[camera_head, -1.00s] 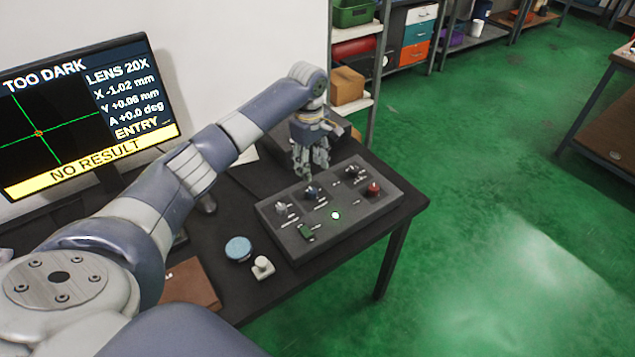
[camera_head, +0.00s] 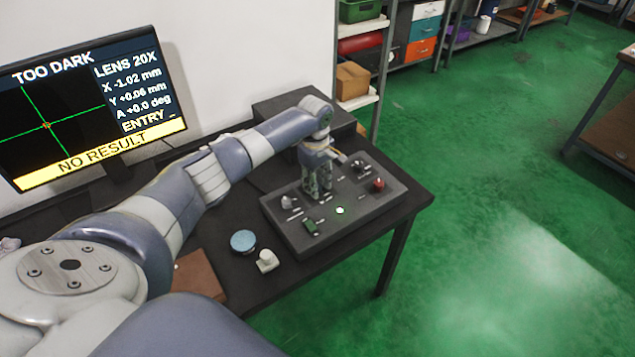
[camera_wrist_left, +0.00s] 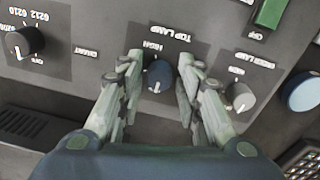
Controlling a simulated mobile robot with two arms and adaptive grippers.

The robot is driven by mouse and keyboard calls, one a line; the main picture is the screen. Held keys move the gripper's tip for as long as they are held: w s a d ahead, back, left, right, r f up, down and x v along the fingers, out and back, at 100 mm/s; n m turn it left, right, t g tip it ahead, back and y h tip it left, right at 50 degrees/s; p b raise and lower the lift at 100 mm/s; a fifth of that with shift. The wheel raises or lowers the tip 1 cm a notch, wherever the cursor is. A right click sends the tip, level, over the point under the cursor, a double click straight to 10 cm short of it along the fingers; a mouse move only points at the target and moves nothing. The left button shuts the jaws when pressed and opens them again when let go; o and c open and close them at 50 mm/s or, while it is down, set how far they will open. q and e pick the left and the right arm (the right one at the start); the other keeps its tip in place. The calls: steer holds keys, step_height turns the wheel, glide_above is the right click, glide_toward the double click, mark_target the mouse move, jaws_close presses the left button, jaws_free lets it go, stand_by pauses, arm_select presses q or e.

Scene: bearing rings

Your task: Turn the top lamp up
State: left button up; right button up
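The control panel (camera_head: 358,211) is a grey box on the dark table. Its top lamp knob (camera_wrist_left: 158,76) is dark blue with a white pointer line, under the label TOP LAMP in the left wrist view. My left gripper (camera_wrist_left: 160,85) is pointed down over this knob, with its fingers spread on both sides and a visible gap at each side. In the head view my left gripper (camera_head: 318,192) stands over the panel and hides the knob. The monitor (camera_head: 85,105) reads TOO DARK and NO RESULT. My right gripper is not seen.
A grey knob (camera_wrist_left: 240,96) and a black knob (camera_wrist_left: 24,42) flank the blue one. A blue disc (camera_head: 243,241) and a white piece (camera_head: 267,261) lie left of the panel.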

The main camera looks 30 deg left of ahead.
arm_select(q)
steer(key=c, duration=0.4)
jaws_close()
steer(key=shift+r+m+p, duration=0.15)
steer(key=shift+m+p, duration=0.35)
steer(key=shift+p, duration=0.3)
steer(key=shift+s+m+p, duration=0.1)
steer(key=shift+m+p, duration=0.5)
steer(key=shift+p, duration=0.2)
steer(key=shift+m+p, duration=0.55)
steer(key=shift+m, duration=0.25)
steer(key=m, duration=0.2)
steer(key=shift+m+p, duration=0.3)
steer(key=shift+m, duration=0.1)
steer(key=m, duration=0.3)
steer(key=shift+m, duration=0.4)
steer(key=m, duration=0.3)
steer(key=shift+f+m, duration=0.2)
steer(key=shift+m, duration=0.1)
steer(key=m, duration=0.4)
steer(key=shift+a+g, duration=0.1)
steer(key=shift+g, duration=0.2)
steer(key=shift+m, duration=1.7)
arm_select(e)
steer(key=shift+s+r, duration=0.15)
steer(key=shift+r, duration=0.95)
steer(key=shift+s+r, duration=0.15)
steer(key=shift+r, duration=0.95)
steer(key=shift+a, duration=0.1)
